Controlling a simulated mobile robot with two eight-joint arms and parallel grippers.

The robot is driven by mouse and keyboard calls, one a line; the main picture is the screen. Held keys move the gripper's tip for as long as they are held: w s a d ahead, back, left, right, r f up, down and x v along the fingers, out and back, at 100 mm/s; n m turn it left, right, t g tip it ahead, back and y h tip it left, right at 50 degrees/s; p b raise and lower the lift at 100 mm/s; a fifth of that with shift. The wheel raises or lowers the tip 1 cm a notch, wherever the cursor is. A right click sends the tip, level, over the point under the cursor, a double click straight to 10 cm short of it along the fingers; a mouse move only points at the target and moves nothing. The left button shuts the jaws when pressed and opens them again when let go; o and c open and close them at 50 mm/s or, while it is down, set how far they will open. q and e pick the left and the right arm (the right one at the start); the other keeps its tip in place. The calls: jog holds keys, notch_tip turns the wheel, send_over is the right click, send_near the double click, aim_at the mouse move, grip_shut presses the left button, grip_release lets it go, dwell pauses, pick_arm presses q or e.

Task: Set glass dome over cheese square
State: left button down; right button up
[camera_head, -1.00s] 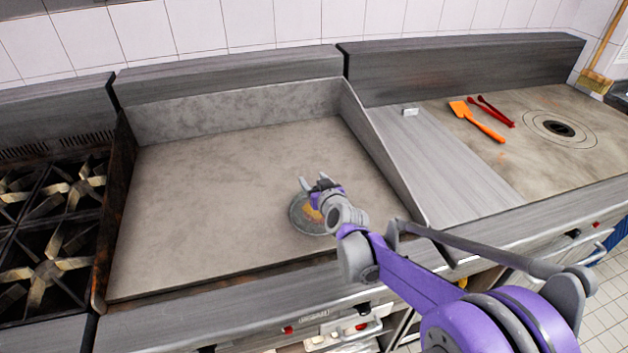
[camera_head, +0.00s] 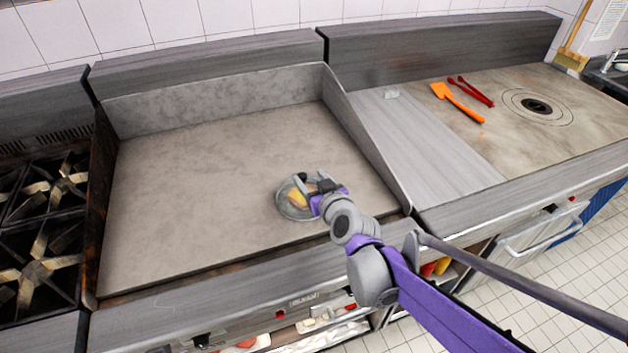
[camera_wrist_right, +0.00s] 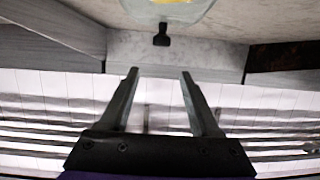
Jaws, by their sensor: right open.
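The clear glass dome (camera_head: 284,205) stands upright on the griddle, and the yellow cheese square (camera_head: 296,199) shows through it. In the right wrist view, which is upside down, the dome (camera_wrist_right: 150,9) is at the top edge with its black knob (camera_wrist_right: 161,36), and a yellow patch of cheese (camera_wrist_right: 172,1) shows inside. My right gripper (camera_head: 314,183) is just beside the dome's top. Its two fingers (camera_wrist_right: 158,72) are spread, with nothing between them, and the knob is apart from them. My left gripper is not in view.
The griddle plate (camera_head: 200,190) is otherwise bare, with a raised wall (camera_head: 365,135) on its right. An orange spatula (camera_head: 458,102) and red tongs (camera_head: 472,92) lie on the right-hand hot plate. Black burner grates (camera_head: 40,230) are at the left.

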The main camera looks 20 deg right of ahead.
jog(key=s+a+f+g, duration=0.1)
jog(key=s+f, duration=0.1)
jog(key=s, duration=0.3)
jog(key=s+a+f+g, duration=0.1)
jog(key=s+g, duration=0.1)
jog(key=s, duration=0.3)
jog(key=s+a+f+g+y, duration=0.1)
jog(key=s+f+g, duration=0.1)
jog(key=s, duration=0.3)
jog(key=shift+s+f+n, duration=0.3)
jog(key=s+d+f+g+h, duration=0.1)
jog(key=s+f+g, duration=0.1)
jog(key=s, duration=0.4)
jog(key=s+d+f+m+g+h, duration=0.1)
jog(key=s+d+f+g, duration=0.1)
jog(key=s, duration=0.3)
jog(key=shift+s+f, duration=0.4)
jog(key=shift+f, duration=0.25)
